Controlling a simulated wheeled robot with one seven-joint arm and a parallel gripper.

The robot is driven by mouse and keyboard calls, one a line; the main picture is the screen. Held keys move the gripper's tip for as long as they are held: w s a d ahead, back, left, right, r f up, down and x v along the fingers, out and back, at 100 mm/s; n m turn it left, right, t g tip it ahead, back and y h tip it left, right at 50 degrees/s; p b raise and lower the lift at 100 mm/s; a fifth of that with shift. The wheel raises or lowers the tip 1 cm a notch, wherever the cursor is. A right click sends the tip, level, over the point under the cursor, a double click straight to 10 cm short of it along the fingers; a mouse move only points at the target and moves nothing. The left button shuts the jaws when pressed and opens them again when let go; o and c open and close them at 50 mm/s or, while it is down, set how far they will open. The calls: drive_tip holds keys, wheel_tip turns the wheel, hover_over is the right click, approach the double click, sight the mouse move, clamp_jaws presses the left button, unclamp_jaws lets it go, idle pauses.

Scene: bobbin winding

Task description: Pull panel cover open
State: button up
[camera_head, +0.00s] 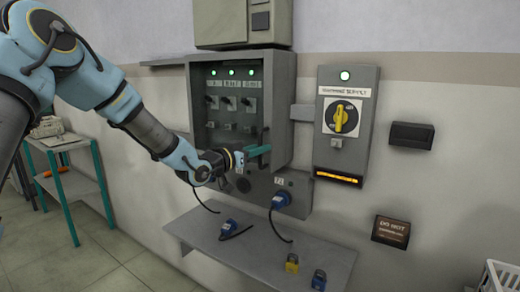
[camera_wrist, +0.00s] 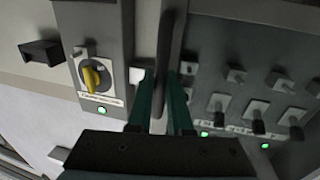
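The panel box (camera_head: 282,105) is a grey wall cabinet. Its front shows green lamps and rows of dark switches, which also appear upside down at the right of the wrist view (camera_wrist: 250,110). I cannot make out a separate cover outline. My gripper (camera_head: 258,151) is at the lower right edge of the front. In the wrist view, its two teal fingers (camera_wrist: 163,95) lie on either side of a dark upright edge or bar (camera_wrist: 170,40), with a narrow gap between them. Whether they press on it is hidden.
A box with a yellow rotary knob (camera_head: 341,118) hangs to the right. A socket box (camera_head: 296,190) sits under the panel. A teal-legged cart (camera_head: 75,185) stands left. The floor between is clear.

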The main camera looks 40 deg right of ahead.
clamp_jaws()
idle(1.0)
